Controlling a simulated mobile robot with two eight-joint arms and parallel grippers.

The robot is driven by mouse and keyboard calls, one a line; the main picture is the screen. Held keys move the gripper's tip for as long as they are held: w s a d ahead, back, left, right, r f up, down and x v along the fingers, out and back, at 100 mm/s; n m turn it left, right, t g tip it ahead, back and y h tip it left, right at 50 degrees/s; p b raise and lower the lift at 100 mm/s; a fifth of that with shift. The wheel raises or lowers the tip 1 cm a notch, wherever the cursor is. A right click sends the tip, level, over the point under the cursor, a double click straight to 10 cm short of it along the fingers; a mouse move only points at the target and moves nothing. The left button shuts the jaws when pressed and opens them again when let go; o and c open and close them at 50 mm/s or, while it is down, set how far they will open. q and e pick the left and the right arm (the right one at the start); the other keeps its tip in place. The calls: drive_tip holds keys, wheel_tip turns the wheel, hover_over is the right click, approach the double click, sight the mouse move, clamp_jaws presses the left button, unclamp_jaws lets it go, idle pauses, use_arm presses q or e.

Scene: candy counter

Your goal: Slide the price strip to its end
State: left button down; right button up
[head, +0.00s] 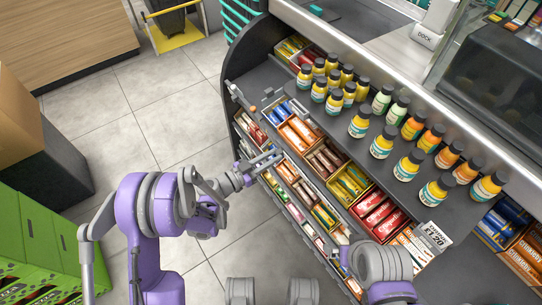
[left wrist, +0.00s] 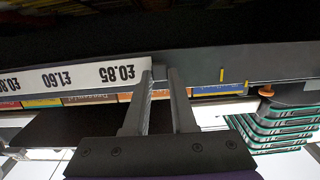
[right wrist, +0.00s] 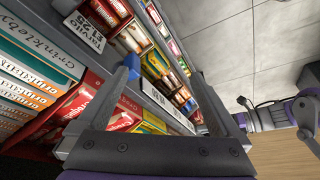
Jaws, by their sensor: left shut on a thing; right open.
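The price strip (left wrist: 75,78) is white with black prices, upside down in the left wrist view, and lies along the grey shelf-edge rail (left wrist: 205,78). Its right end is at my left gripper's fingertips (left wrist: 158,75). My left gripper (head: 268,160) is shut on that end at the shelf front in the head view.
An orange knob (left wrist: 266,91) sits near the shelf end, beside stacked teal baskets (left wrist: 275,128). The tiled floor (head: 150,130) left of the shelf is free.

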use_arm(q)
drive_tip(key=shift+s+d+f, duration=0.1)
drive_tip(key=shift+s+d, duration=0.05)
drive_tip(key=shift+s, duration=0.05)
drive_tip(key=c, duration=0.7)
unclamp_jaws()
drive_tip(key=p+v, duration=0.1)
drive_tip(key=v, duration=1)
drive_tip(key=shift+w, duration=0.1)
